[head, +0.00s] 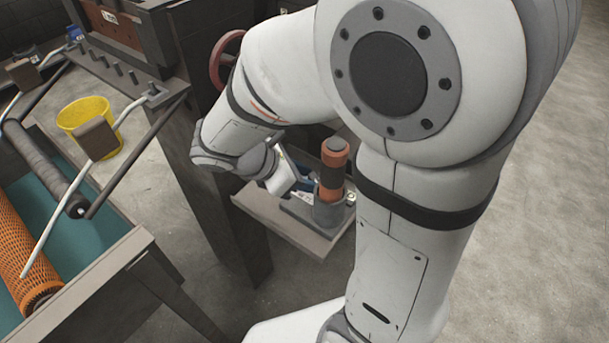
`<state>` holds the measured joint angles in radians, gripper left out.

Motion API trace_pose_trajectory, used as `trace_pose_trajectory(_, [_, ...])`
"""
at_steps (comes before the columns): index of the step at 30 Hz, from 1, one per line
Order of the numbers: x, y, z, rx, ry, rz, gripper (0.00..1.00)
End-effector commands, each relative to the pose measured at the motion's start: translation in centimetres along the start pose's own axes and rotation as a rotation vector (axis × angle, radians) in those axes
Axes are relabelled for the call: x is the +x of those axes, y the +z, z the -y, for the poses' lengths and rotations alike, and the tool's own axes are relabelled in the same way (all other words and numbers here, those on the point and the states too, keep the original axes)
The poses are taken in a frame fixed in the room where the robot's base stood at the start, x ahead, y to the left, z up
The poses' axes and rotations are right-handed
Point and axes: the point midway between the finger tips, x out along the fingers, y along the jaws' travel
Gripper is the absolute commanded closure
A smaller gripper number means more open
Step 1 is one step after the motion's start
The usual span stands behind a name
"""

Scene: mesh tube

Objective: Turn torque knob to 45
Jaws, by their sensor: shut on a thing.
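My gripper (294,181) shows only in part at the end of my white arm, low over a small grey shelf (285,222) on the side of the machine. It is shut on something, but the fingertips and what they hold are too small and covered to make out. Just right of it an upright orange and brown banded cylinder (333,163) stands in a grey round holder. I cannot make out a torque knob or any scale marks.
A red handwheel (221,62) is partly behind my arm. A yellow bucket (90,120) stands on the floor at the left. An orange mesh tube (22,260) lies in a teal-lined trough at the lower left. The concrete floor at the right is clear.

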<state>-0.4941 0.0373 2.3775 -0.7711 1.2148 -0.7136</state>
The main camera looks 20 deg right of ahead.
Motion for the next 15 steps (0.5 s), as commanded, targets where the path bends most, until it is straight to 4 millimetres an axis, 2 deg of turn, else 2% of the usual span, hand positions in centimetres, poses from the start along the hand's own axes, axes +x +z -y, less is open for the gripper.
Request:
trace_pose_trajectory(7, [-0.12, 0.2, -0.21, 0.081, -0.085, 0.001, 0.88])
trace_pose_trajectory(15, [0.02, 0.06, -0.19, 0.09, -0.092, 0.001, 0.88])
